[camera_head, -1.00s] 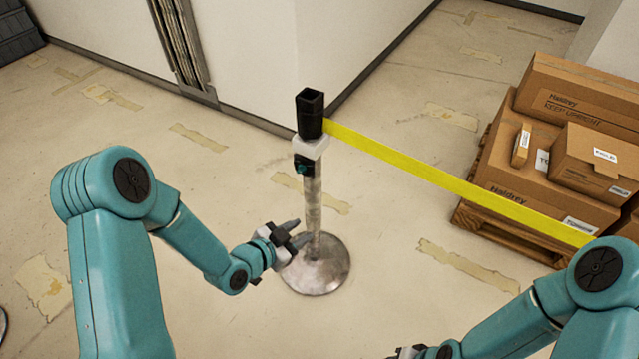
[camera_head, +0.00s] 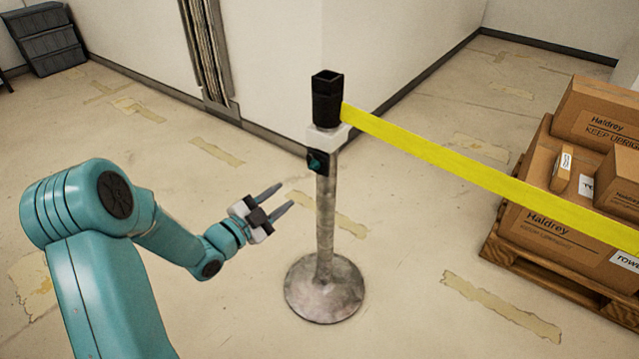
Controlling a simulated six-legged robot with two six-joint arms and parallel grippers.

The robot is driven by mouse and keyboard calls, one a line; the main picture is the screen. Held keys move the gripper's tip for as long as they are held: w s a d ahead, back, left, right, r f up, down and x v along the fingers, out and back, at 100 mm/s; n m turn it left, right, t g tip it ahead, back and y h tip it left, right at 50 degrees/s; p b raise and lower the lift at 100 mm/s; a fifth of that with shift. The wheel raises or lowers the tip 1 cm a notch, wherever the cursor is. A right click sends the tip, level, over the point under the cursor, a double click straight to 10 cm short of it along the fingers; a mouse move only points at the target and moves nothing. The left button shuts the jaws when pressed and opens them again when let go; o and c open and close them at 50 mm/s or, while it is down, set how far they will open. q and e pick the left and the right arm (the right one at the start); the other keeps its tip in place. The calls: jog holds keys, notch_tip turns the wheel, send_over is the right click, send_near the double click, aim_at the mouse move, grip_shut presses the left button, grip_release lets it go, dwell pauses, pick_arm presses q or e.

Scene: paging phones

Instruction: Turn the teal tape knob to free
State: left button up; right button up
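The teal tape knob (camera_head: 316,161) sits on a small black plate on the upper part of a grey metal post (camera_head: 326,222), below a white collar (camera_head: 327,138) and a black post head (camera_head: 327,98). A yellow tape (camera_head: 470,167) runs from the head to the right edge of the view. My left gripper (camera_head: 277,199) is open and empty, left of the post and below the knob. Its fingers point toward the post and are apart from it. My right gripper is out of view.
The post stands on a round metal base (camera_head: 324,288). Cardboard boxes (camera_head: 570,225) lie on a wooden pallet (camera_head: 545,262) at the right. A grey drawer unit (camera_head: 47,40) stands at the far left. White walls meet in a corner behind the post; the floor around the base is clear.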

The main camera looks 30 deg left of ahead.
aim_at(311, 168)
pick_arm(q)
jog(key=shift+n+y, duration=0.3)
jog(key=shift+y, duration=0.4)
jog(key=w+b, duration=0.1)
jog(key=w, duration=0.4)
jog(key=w+a+f+b, duration=0.1)
jog(key=w, duration=0.4)
jog(key=w+f, duration=0.1)
jog(key=w, duration=0.4)
jog(key=shift+a+f+b, duration=0.1)
jog(key=shift+a+b, duration=0.15)
jog(key=shift+b, duration=0.15)
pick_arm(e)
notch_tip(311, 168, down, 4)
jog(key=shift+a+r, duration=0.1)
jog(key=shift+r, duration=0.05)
pick_arm(q)
jog(key=c, duration=0.7)
